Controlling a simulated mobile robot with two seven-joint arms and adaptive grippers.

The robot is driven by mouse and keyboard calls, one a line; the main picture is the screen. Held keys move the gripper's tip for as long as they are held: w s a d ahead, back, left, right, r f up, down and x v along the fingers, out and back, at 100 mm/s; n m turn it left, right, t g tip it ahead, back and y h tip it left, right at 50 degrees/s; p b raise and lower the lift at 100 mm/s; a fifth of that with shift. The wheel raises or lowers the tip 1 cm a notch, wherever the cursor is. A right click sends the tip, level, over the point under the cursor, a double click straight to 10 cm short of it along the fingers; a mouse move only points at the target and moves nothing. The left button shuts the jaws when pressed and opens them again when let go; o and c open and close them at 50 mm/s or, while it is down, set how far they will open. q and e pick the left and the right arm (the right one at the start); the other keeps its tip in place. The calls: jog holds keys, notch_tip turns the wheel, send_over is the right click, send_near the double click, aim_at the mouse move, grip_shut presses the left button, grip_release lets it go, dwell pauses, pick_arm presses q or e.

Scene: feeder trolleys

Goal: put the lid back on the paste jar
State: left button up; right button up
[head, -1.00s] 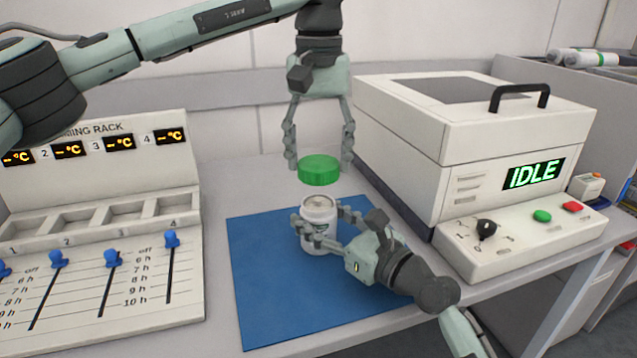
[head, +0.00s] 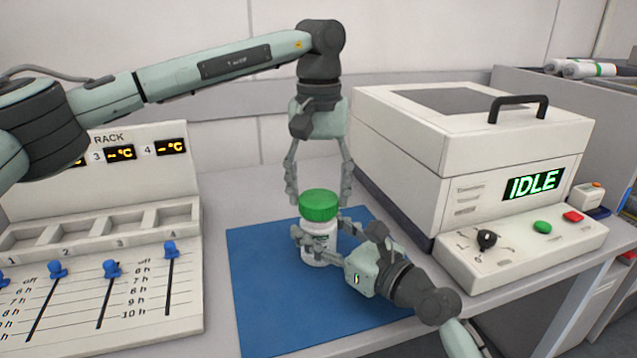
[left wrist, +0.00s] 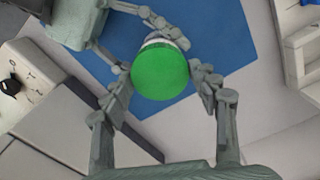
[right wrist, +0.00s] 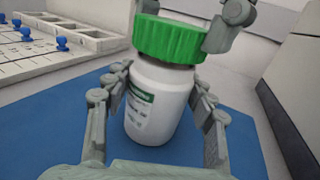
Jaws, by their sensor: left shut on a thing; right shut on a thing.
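The white paste jar (head: 318,252) stands upright on the blue mat (head: 268,290). My right gripper (head: 317,236) is shut around the jar's body from the right; the jar also shows in the right wrist view (right wrist: 158,105). The green lid (head: 319,205) sits at the mouth of the jar. In the right wrist view the lid (right wrist: 170,40) covers the jar's top and looks slightly tilted; I cannot tell whether it is threaded. My left gripper (head: 319,196) points down from above and is shut on the lid. The lid fills the middle of the left wrist view (left wrist: 160,72).
A timing rack (head: 100,240) with blue sliders stands to the left. A white machine (head: 470,160) reading IDLE, with a black handle and a knob panel, stands close on the right. The mat's front part is clear.

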pick_arm(q)
jog(key=shift+f, duration=0.25)
jog(key=shift+f, duration=0.55)
dwell(0.4)
jog(key=m, duration=0.6)
jog(key=shift+m, duration=0.4)
jog(key=o, duration=0.8)
jog(key=shift+c, duration=0.2)
